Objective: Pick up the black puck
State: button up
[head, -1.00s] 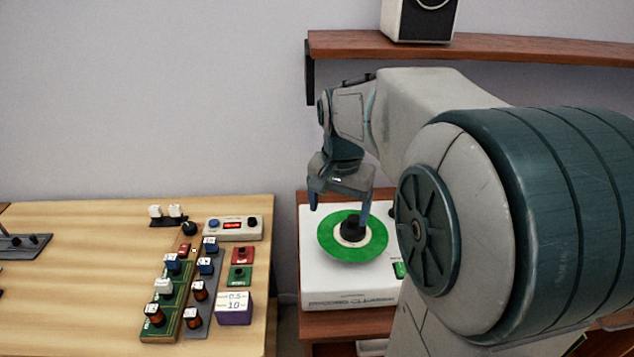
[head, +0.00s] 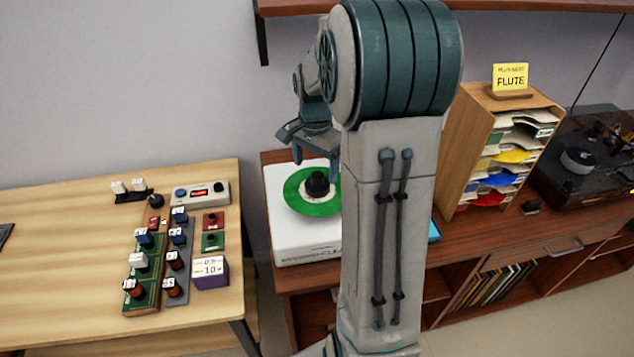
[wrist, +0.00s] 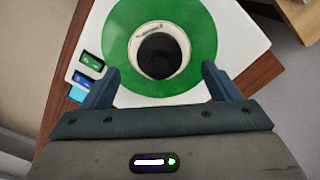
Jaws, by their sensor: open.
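The black puck (head: 317,184) sits upright in the middle of a green disc (head: 297,205) with a pale centre label. The disc lies on a white box-shaped machine (head: 285,246). In the wrist view the puck (wrist: 159,56) is ahead of my gripper (wrist: 163,80), roughly centred between its two blue fingers, which are apart and empty. In the head view my gripper (head: 315,160) is above and close to the puck; my arm hides its right side and part of the disc and machine. I cannot tell the exact height gap.
A wooden bench (head: 60,280) at left holds several small switches and boxes, including a purple box (head: 210,272). Right of my arm are a letter rack (head: 462,150) with a yellow FLUTE sign (head: 510,77) and a dark turntable (head: 600,160). A shelf (head: 290,6) runs above.

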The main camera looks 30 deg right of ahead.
aim_at(317, 175)
jog(key=f+p, duration=0.1)
jog(key=f, duration=0.4)
jog(key=shift+d, duration=0.2)
jog(key=shift+c, duration=0.3)
jog(key=c, duration=1)
jog(key=shift+c, duration=0.7)
jog(key=shift+r, duration=0.1)
